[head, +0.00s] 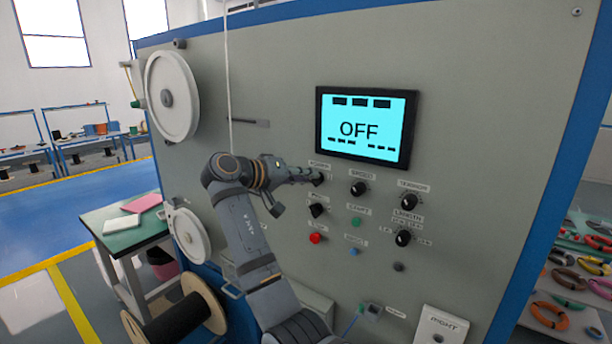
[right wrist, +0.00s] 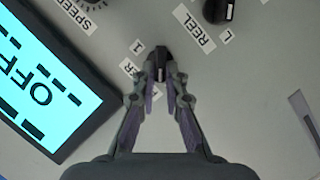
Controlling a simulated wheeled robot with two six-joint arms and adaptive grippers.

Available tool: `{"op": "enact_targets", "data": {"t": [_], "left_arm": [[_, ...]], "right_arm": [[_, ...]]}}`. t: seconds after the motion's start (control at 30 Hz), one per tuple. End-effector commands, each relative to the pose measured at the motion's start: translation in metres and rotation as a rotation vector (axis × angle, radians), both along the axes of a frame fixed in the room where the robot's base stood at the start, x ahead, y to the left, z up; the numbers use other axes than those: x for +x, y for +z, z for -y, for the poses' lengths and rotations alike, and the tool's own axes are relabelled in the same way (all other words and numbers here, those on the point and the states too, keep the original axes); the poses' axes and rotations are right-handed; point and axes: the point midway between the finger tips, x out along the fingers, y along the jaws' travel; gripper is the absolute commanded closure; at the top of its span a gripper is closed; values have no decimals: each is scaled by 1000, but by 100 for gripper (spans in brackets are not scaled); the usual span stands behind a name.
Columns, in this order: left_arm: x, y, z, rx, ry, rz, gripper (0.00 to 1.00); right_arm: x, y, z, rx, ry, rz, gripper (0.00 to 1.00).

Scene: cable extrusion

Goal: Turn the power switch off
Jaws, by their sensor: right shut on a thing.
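The power switch (head: 320,179) is a small black rotary knob on the grey machine panel, below the left part of the screen. In the right wrist view the black knob (right wrist: 160,55) sits between my fingertips, with small white labels beside it. My right gripper (head: 313,177) reaches it from the left and is shut on it; it also shows in the right wrist view (right wrist: 161,78). The fingers partly hide the knob. The cyan screen (head: 364,124) reads "OFF". My left gripper is not in view.
Other black knobs (head: 358,188), a red button (head: 316,238) and a green button (head: 356,221) sit close by on the panel. White reels (head: 172,95) and a dark cable spool (head: 180,322) stand at the left. A green-topped table (head: 104,232) is behind.

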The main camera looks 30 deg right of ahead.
Motion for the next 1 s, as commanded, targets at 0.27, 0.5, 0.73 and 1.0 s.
{"op": "enact_targets", "data": {"t": [0.27,0.5,0.73,1.0], "left_arm": [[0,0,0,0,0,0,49],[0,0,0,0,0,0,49],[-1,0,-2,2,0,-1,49],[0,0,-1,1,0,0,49]], "right_arm": [[0,0,0,-2,1,-2,100],[0,0,0,-1,1,-1,66],[0,0,-1,1,1,-1,66],[-4,13,-48,3,6,-1,66]]}}
